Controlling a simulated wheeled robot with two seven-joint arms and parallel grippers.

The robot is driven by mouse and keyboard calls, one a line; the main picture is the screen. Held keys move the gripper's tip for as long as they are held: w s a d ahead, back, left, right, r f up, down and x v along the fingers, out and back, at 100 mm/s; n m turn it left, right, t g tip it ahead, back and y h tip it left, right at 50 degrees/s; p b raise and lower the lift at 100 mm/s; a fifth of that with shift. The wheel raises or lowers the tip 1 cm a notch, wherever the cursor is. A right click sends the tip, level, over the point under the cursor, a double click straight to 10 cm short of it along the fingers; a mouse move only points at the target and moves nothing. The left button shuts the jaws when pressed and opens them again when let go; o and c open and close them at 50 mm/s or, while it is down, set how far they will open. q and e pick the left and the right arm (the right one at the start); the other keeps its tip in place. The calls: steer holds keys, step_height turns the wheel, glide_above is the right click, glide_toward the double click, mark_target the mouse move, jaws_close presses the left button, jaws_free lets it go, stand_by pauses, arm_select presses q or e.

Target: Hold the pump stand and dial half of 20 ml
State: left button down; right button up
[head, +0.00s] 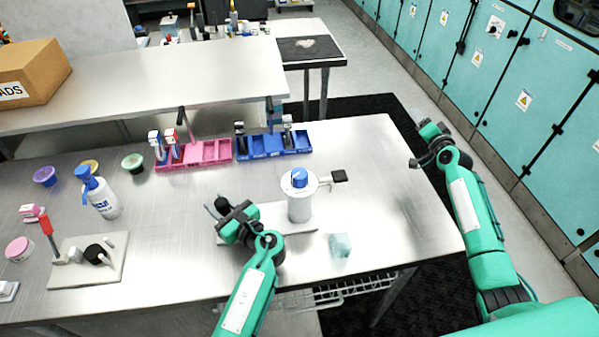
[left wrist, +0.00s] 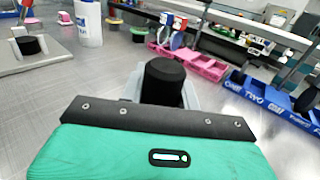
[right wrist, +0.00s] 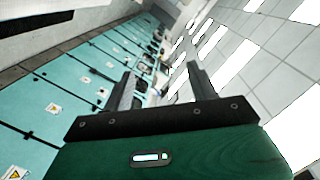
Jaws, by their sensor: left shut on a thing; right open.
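The pump is a white cylinder (head: 300,207) with a blue dial (head: 299,177) on top and a side arm ending in a black block (head: 339,176). It stands upright on a pale flat stand plate (head: 268,214). My left gripper (head: 228,212) is at the plate's left end and is shut on the pump stand, at a black upright part (left wrist: 165,82) that shows in the left wrist view. Its fingertips are mostly hidden. My right gripper (head: 428,150) is open and empty, raised beyond the table's right edge and apart from the pump. The dial's markings are too small to read.
A pale translucent cube (head: 340,245) lies right of the plate's front. Pink bins (head: 205,155) and blue bins (head: 275,146) stand behind. A white bottle with blue top (head: 103,200) and another stand plate (head: 88,262) are at left. The table's right part is clear.

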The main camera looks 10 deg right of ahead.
steer(key=w+a+r+n+g+y, duration=0.1)
steer(key=a+r+n+g+y, duration=0.3)
steer(key=a, duration=0.7)
steer(key=w+a+r+n+g+y, duration=0.15)
steer(key=a+r+n, duration=0.35)
steer(key=a, duration=0.6)
steer(key=a+r+n+g+y, duration=0.2)
steer(key=a+r+n+y, duration=0.15)
steer(key=a+n, duration=0.55)
steer(key=n+g+h, duration=0.9)
steer(key=n+g, duration=0.1)
steer(key=n, duration=0.4)
glide_toward(299, 173)
steer(key=shift+t, duration=0.25)
steer(key=f, duration=1)
steer(key=shift+s+d+f, duration=0.1)
steer(key=shift+s+d, duration=0.05)
steer(key=shift+s, duration=0.05)
steer(key=shift+c, duration=0.2)
steer(key=c, duration=0.9)
